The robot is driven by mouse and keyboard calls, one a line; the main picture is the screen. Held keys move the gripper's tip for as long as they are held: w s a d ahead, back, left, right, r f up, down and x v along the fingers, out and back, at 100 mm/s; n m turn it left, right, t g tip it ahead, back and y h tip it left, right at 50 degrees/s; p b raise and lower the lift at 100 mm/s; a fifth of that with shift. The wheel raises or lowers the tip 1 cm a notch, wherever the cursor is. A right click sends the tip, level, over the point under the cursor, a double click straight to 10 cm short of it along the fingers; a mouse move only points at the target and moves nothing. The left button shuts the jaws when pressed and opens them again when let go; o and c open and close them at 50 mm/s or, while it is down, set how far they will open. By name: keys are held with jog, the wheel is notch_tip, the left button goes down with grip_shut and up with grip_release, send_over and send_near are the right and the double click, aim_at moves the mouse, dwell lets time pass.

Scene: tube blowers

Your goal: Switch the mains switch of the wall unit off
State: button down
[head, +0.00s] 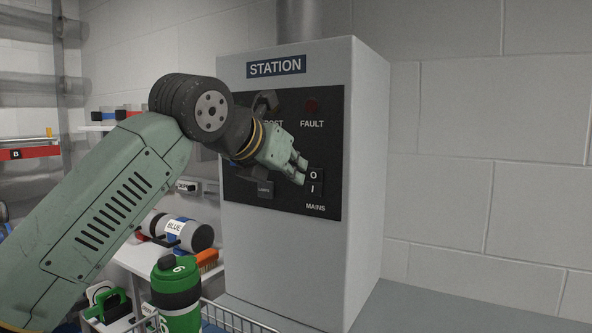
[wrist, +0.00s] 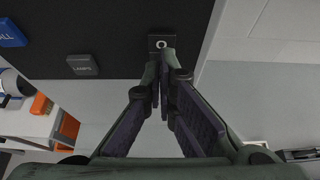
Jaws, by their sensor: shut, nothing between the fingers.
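The wall unit (head: 362,170) is a grey box labelled STATION with a black panel (head: 232,185). The mains switch (head: 315,188) is a black rocker marked O above and I below, at the panel's lower right, over the word MAINS. My gripper (head: 302,171) is shut and empty, its fingertips at the upper left of the switch in the head view. In the wrist view the fingertips (wrist: 166,72) lie just below the O on the switch (wrist: 159,43) and hide its lower half. I cannot tell whether they touch it, or which way the rocker is tilted.
A LAMPS button (head: 265,190) sits left of the switch; a blue button (wrist: 10,33) shows in the wrist view. A green bottle (head: 176,293) and a shelf with a BLUE-labelled cylinder (head: 188,231) stand lower left.

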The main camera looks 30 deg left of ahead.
jog(key=w+r+p+v, duration=0.1)
jog(key=r+p+v, duration=0.1)
jog(key=v, duration=0.7)
jog(key=shift+s+r+p, duration=0.2)
jog(key=shift+s+p, duration=0.1)
jog(key=shift+p, duration=0.25)
